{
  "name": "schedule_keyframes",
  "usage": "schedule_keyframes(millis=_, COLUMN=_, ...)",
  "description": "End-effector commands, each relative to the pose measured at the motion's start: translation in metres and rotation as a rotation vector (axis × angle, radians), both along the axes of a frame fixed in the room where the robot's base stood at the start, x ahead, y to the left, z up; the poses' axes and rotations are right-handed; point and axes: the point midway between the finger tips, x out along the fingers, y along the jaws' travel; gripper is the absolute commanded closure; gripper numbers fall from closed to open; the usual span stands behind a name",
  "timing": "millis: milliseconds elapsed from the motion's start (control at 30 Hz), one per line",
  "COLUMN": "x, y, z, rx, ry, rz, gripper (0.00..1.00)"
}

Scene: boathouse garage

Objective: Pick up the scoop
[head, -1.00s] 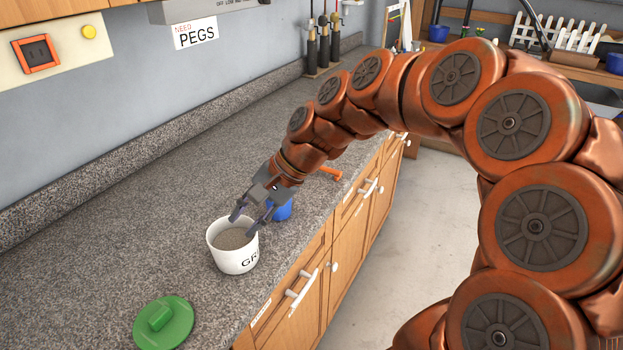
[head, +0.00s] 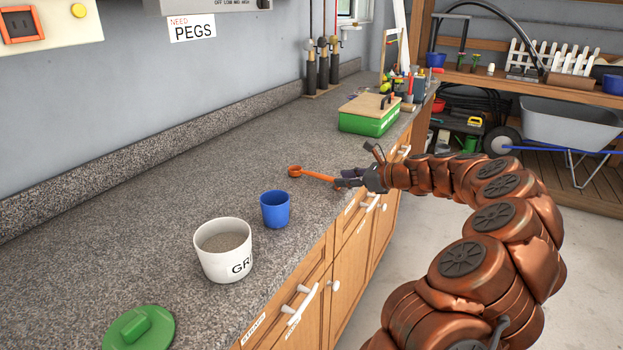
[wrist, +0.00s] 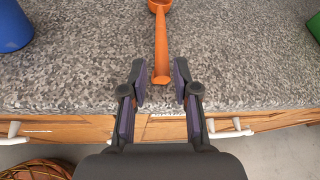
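The orange scoop (head: 314,175) lies on the speckled counter near its front edge, bowl to the left and handle toward my gripper. In the wrist view the scoop (wrist: 161,45) points its handle end down between my fingers. My gripper (head: 345,183) is at the handle end, at the counter's edge. In the wrist view my gripper (wrist: 159,88) is open, with one finger on each side of the handle end and a gap on both sides.
A white bucket (head: 222,262) of grey grit, a blue cup (head: 275,210) and a green lid (head: 139,329) stand left of the scoop on the counter (head: 150,215). A green box (head: 368,122) stands behind. Drawer handles (head: 305,300) line the front.

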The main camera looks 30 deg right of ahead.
Motion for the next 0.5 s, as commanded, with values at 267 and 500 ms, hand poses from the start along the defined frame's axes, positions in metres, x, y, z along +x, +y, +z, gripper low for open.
schedule_keyframes(millis=267, x=0.022, y=0.010, z=-0.006, rx=-0.002, ry=-0.001, rz=0.004, gripper=0.70)
schedule_keyframes(millis=500, x=0.048, y=0.020, z=-0.016, rx=-0.002, ry=0.000, rz=0.005, gripper=0.70)
